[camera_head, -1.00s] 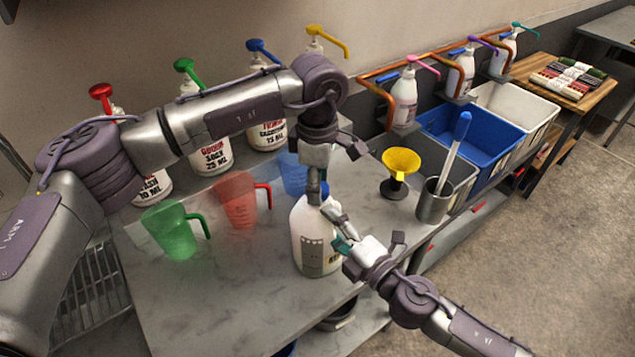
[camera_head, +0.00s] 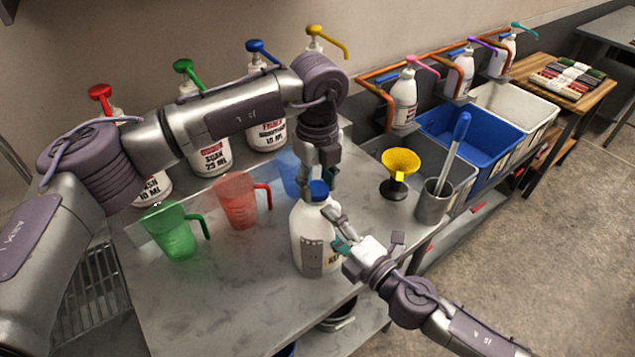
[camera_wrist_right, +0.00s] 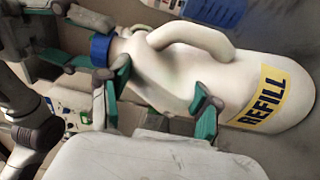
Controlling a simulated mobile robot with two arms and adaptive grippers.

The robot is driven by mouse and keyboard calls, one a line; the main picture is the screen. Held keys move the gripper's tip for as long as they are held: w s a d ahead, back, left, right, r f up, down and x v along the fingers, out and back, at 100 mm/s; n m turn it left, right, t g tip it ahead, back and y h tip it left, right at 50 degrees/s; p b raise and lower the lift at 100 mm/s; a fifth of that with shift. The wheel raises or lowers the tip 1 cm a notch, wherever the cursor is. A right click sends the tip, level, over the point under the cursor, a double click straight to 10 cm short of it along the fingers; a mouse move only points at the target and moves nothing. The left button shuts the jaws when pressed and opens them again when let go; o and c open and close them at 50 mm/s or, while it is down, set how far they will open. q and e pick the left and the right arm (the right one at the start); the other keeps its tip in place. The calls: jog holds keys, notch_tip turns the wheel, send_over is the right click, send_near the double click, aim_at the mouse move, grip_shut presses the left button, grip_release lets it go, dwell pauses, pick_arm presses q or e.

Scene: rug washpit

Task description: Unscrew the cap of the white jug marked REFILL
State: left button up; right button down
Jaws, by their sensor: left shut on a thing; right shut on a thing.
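The white jug marked REFILL (camera_head: 309,235) stands upright on the grey marble counter. The exact contact is partly hidden.
Green (camera_head: 174,231) and red (camera_head: 238,203) measuring jugs stand left of the jug, with a blue one (camera_head: 288,172) close behind. A yellow funnel (camera_head: 400,162) and a metal cup (camera_head: 433,204) stand right. Pump bottles (camera_head: 209,150) line the back. The front counter is clear.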

aim_at(317, 188)
pick_arm(q)
jog(key=n, duration=0.5)
pick_arm(e)
jog(key=shift+f, duration=0.15)
pick_arm(q)
jog(key=shift+w, duration=0.1)
jog(key=shift+r, duration=0.25)
jog(key=shift+r, duration=0.9)
jog(key=shift+r, duration=2)
pick_arm(e)
jog(key=shift+c, duration=1.8)
grip_release()
jog(key=shift+o, duration=1)
